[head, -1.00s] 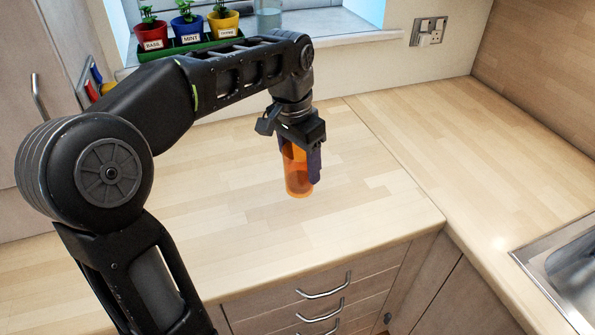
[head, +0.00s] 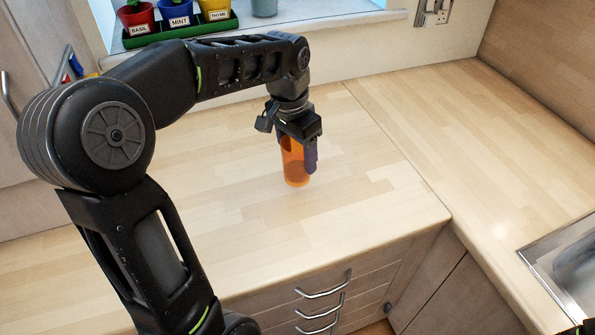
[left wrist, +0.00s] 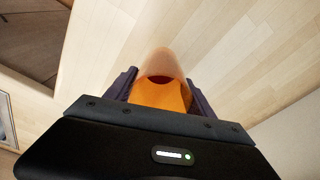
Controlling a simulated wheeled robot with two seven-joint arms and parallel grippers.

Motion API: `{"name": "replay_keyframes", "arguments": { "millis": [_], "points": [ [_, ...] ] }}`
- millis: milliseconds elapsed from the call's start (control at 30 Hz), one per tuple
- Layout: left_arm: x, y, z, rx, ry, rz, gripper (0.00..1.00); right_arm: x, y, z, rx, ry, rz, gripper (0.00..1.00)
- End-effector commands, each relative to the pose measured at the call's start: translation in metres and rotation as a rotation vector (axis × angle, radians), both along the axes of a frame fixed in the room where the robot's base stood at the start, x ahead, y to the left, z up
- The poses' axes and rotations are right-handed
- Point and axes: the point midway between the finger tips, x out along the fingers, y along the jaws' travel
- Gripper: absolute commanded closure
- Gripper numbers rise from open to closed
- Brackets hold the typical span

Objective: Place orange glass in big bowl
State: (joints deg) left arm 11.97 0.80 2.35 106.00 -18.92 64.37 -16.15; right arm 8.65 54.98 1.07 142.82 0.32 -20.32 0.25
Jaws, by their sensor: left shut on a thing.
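The orange glass (head: 294,168) is upright at the wooden worktop in the head view. My left gripper (head: 309,158) comes down over it from above and is shut on it, with the fingers on its sides. In the left wrist view the orange glass (left wrist: 160,92) sits between the two dark fingers of my left gripper (left wrist: 161,90). I cannot tell for sure whether its base touches the worktop. No big bowl shows in either view. My right gripper is not in view.
The worktop (head: 220,230) around the glass is clear. A metal sink (head: 565,265) is at the right. Drawers with handles (head: 322,285) are below the front edge.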

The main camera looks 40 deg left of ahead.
Motion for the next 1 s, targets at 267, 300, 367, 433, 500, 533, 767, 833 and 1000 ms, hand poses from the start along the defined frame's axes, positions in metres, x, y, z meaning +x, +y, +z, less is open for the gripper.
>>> {"name": "replay_keyframes", "arguments": {
  "millis": [267, 300, 367, 433, 500, 533, 767, 833, 1000],
  "points": [
    [0.001, 0.000, -0.014, 0.002, -0.002, 0.000, 0.92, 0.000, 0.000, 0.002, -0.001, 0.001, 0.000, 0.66],
    [0.001, 0.000, -0.014, 0.002, -0.002, 0.000, 0.92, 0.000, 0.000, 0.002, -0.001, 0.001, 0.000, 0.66],
    [0.001, 0.000, -0.014, 0.001, -0.002, 0.000, 0.92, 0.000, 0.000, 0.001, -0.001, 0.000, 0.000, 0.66],
    [0.001, 0.000, -0.015, 0.001, -0.001, 0.000, 0.92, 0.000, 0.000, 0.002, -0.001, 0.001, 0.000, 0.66],
    [0.000, 0.000, -0.021, 0.000, 0.000, 0.000, 0.92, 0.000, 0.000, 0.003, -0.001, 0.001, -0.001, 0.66],
    [0.000, 0.000, -0.025, 0.000, 0.002, 0.000, 0.92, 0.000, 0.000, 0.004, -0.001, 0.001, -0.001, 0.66],
    [0.000, 0.000, -0.051, 0.000, -0.001, 0.000, 0.92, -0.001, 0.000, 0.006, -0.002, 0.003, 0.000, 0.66],
    [0.000, 0.000, -0.051, 0.001, -0.002, 0.000, 0.92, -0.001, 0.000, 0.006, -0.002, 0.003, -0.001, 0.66],
    [0.000, 0.000, -0.051, 0.001, -0.002, 0.000, 0.92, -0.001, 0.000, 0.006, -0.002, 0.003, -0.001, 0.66]
  ]
}}
